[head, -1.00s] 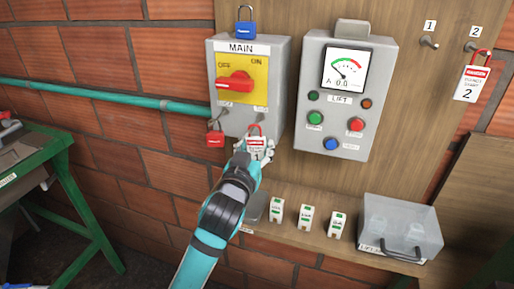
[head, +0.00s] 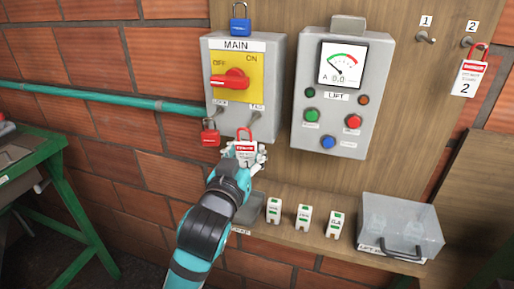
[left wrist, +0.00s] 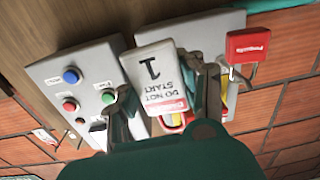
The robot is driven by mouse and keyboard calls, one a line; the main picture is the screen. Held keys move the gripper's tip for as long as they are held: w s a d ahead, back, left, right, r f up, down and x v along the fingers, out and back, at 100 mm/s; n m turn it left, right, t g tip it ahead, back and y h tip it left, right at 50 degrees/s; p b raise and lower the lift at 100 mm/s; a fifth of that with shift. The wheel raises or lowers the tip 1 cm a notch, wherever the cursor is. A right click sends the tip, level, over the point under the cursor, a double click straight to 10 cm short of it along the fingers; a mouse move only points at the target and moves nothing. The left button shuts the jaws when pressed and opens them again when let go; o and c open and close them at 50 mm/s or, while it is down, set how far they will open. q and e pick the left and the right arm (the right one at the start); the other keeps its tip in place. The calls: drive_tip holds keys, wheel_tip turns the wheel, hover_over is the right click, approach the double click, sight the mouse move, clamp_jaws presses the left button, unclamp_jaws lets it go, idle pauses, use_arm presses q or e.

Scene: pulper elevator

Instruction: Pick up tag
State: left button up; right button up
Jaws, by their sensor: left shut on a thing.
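The white tag marked 1 (head: 246,155), with a red band and a red loop, is in my left gripper (head: 244,158) just below the MAIN box (head: 217,108). In the left wrist view the tag (left wrist: 160,75) sits between the two fingers of my left gripper (left wrist: 165,92), its printed face toward the camera. The loop is close to the peg under the TAG label; I cannot tell whether it is around the peg. A second tag marked 2 (head: 469,78) hangs on the peg at the upper right. My right gripper is out of view.
The LIFT box (head: 367,110) is to the right. Below, a shelf holds small white blocks (head: 304,218) and a clear box (head: 400,215). Peg 1 (head: 421,37) is bare.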

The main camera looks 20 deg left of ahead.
use_arm(q)
drive_tip(key=s, duration=0.5)
drive_tip(key=shift+s, duration=0.25)
drive_tip(key=p, duration=1.1)
approach(246, 156)
drive_tip(key=s, duration=0.2)
drive_tip(key=shift+w, duration=0.1)
